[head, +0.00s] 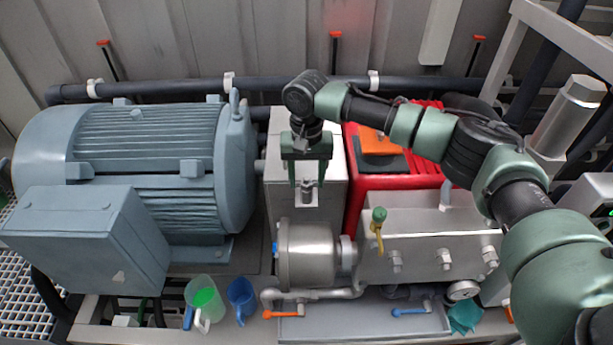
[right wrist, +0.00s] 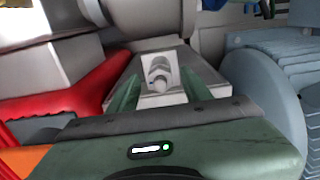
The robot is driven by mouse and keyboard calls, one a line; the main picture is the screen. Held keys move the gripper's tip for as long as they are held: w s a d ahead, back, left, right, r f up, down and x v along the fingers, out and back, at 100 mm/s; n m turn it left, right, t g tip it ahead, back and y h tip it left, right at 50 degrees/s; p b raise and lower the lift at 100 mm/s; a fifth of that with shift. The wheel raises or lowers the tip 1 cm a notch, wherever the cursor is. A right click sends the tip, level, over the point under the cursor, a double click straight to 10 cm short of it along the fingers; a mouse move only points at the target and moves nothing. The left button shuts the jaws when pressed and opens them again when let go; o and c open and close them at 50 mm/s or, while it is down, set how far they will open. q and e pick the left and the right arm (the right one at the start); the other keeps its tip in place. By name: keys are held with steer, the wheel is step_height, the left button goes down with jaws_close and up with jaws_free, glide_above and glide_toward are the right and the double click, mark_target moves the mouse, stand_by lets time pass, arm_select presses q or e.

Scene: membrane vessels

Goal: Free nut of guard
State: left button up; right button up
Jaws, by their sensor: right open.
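The guard (head: 328,210) is a light grey metal box between the motor and the pump. A metal nut (head: 307,192) stands out from its sloped face. It also shows in the right wrist view (right wrist: 160,73), in front of a pale square plate. My right gripper (head: 307,181) is open, with its green fingers pointing down on either side of the nut. In the right wrist view the two fingers (right wrist: 160,90) stand apart with the nut showing between them. I cannot tell whether either finger touches it. My left gripper is not in view.
A blue-grey motor (head: 150,150) stands at the left. A red housing (head: 358,190) adjoins the guard on the right, and a grey pump (head: 425,235) stands at lower right. A green-filled jug (head: 205,298) and a blue jug (head: 241,297) stand along the front.

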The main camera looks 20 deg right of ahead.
steer(key=shift+c, duration=0.3)
jaws_close()
